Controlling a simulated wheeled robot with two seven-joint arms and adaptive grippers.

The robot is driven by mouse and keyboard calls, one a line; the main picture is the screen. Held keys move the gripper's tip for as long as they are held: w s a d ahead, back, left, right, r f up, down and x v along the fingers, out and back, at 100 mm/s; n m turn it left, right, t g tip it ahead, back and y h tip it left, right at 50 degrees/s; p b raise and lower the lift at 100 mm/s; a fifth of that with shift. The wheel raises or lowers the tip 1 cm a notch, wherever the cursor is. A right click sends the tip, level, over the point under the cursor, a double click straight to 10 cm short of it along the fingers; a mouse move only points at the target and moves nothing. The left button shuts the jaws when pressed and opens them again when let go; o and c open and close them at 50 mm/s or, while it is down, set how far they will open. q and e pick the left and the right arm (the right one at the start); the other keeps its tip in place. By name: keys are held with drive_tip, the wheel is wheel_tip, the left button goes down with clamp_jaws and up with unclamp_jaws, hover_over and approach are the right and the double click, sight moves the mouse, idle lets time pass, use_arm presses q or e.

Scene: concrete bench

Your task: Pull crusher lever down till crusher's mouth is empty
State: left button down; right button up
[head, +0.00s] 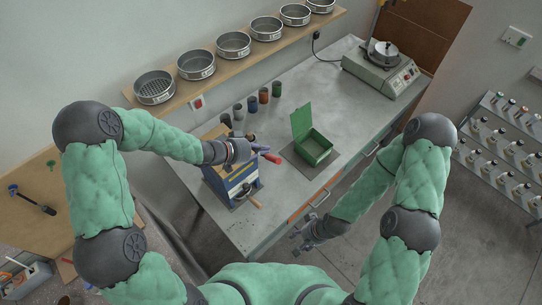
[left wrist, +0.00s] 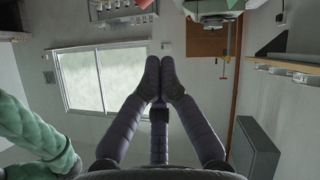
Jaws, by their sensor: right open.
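The crusher (head: 222,187), a blue and grey box with a yellow edge, stands at the bench's left front. My left gripper (head: 265,150) is over its top, pointing right. In the left wrist view, its fingertips (left wrist: 160,75) meet, with nothing visible between them. A red grip (head: 272,158), perhaps the lever's end, shows close by the fingertips in the head view; I cannot tell whether they touch. My left wrist hides the crusher's mouth and much of the lever. My right gripper (head: 306,241) is open and empty, low beside the bench front.
An open green box (head: 313,150) stands on a dark mat right of the crusher. Several small cups (head: 264,95) stand behind. Sieves (head: 233,45) line the wall shelf. A machine (head: 383,70) occupies the far end. The bench middle is clear.

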use_arm(q)
drive_tip(key=shift+w+d+f, duration=0.1)
drive_tip(key=shift+d+f, duration=0.4)
drive_tip(key=shift+f, duration=0.3)
drive_tip(key=shift+w+d+f, duration=0.1)
drive_tip(key=shift+d+f, duration=0.35)
drive_tip(key=shift+f, duration=0.3)
drive_tip(key=shift+d+f, duration=0.5)
drive_tip(key=shift+f, duration=0.3)
